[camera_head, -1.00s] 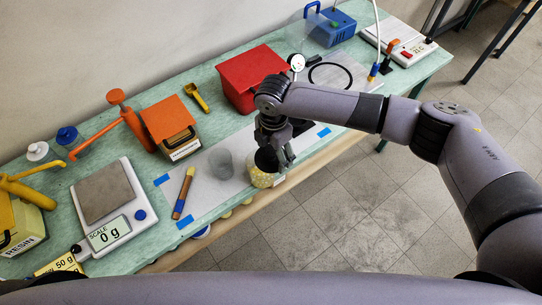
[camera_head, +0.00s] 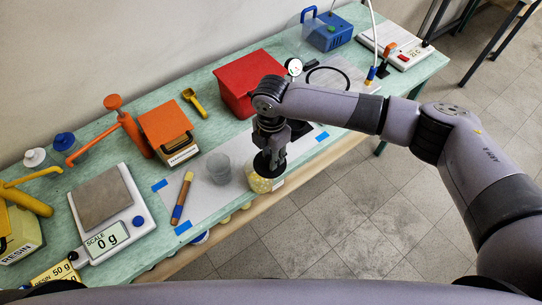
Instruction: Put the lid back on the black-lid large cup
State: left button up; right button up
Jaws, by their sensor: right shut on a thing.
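The large cup (camera_head: 260,183) has a pale yellow content and stands near the front edge of the bench, on the right part of the white sheet. A round black lid (camera_head: 265,164) is at the tips of my right gripper (camera_head: 271,155). My right gripper points down and is shut on the lid. The lid is over the cup's mouth and hides most of it; whether it touches the rim I cannot tell. My left gripper is not in view.
A grey translucent cup (camera_head: 219,168) stands just left of the large cup. A brush (camera_head: 182,197) lies on the white sheet (camera_head: 213,203). A red bin (camera_head: 246,86) stands behind, and the scale (camera_head: 107,207) is at the left.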

notch_tip(320, 180, up, 18)
jog(key=b, duration=0.4)
jog(key=shift+w+f, duration=0.15)
jog(key=shift+f, duration=0.05)
jog(key=shift+c, duration=0.9)
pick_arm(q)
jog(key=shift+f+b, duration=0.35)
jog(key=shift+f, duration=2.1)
pick_arm(e)
jog(key=shift+r, duration=0.7)
jog(key=shift+c, duration=0.2)
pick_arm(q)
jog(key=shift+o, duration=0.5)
